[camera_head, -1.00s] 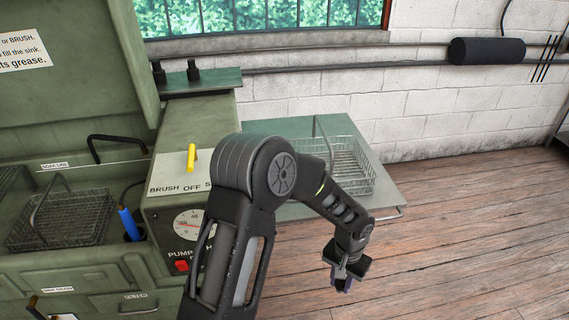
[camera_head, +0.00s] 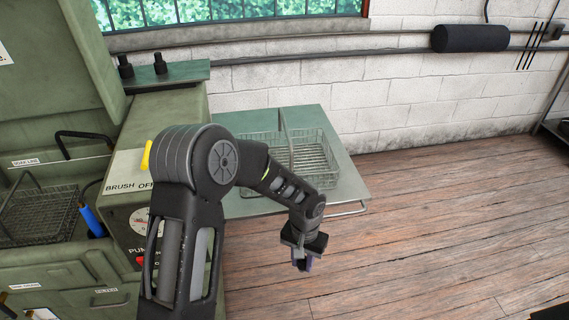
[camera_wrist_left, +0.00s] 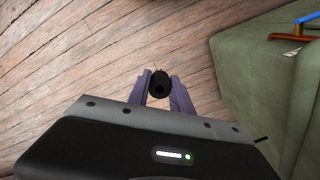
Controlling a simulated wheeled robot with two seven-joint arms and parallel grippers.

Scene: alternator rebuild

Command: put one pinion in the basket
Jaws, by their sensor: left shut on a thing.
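My left gripper (camera_head: 302,266) hangs over the wooden floor, in front of and below the side shelf. It is shut on a dark, round pinion (camera_wrist_left: 160,85), seen end-on between the purple fingers in the left wrist view. Two more dark pinions (camera_head: 160,64) stand upright on the green ledge at the back left. A wire basket (camera_head: 330,178) with a raised handle sits on the side shelf, behind and above the gripper; my left arm partly hides it. It looks empty.
The green side shelf (camera_head: 345,197) has a metal rail along its front. The green parts washer (camera_head: 170,110) stands at the left, with another wire basket (camera_head: 40,218) in its sink. A blue-handled brush (camera_head: 92,221) is beside that basket. The floor at right is open.

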